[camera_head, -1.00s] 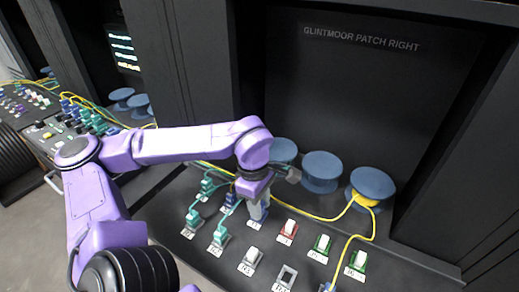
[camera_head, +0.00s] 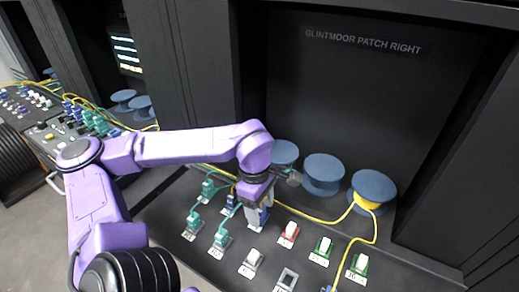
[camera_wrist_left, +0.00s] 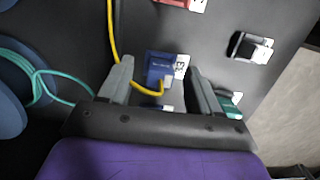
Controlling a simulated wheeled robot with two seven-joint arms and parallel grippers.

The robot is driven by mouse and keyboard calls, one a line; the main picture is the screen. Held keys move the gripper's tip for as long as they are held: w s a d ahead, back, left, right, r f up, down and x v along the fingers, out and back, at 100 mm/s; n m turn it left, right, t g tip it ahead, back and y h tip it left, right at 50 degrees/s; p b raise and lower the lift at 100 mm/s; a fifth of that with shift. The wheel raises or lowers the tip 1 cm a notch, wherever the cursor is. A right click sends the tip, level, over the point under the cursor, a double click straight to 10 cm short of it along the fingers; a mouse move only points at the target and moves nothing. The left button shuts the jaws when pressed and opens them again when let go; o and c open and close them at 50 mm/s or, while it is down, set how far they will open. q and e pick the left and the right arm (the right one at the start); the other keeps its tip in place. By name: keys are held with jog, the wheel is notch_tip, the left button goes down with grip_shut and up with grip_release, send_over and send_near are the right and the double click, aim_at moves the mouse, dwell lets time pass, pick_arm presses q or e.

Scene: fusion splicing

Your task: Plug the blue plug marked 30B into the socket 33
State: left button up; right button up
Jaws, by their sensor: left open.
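My left gripper (camera_head: 258,222) is open and points down at the panel. In the left wrist view its fingers (camera_wrist_left: 160,66) stand on either side of a blue socket housing (camera_wrist_left: 158,62). A label beside the housing is partly readable and seems to show 33. A yellow cable (camera_wrist_left: 112,38) curves between the fingers to a small grey-blue plug end (camera_wrist_left: 167,83) at the housing. The plug appears seated there, but its depth and its 30B mark cannot be read. In the head view the fingers mostly cover this spot. My right gripper is not in view.
A red socket (camera_head: 289,234), green sockets (camera_head: 322,249) (camera_head: 358,266), a grey one with a white insert (camera_head: 253,260) and an open one (camera_head: 287,278) lie nearby. Teal plugs (camera_head: 193,221) stand left of the gripper. Blue spools (camera_head: 323,172) and a yellow cable (camera_head: 372,232) lie behind and right.

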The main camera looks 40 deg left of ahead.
pick_arm(q)
notch_tip(320, 180, up, 11)
jog(key=a, duration=0.1)
jog(key=shift+a+r, duration=0.15)
jog(key=shift+r, duration=0.05)
jog(key=shift+s, duration=0.1)
dwell(1.2)
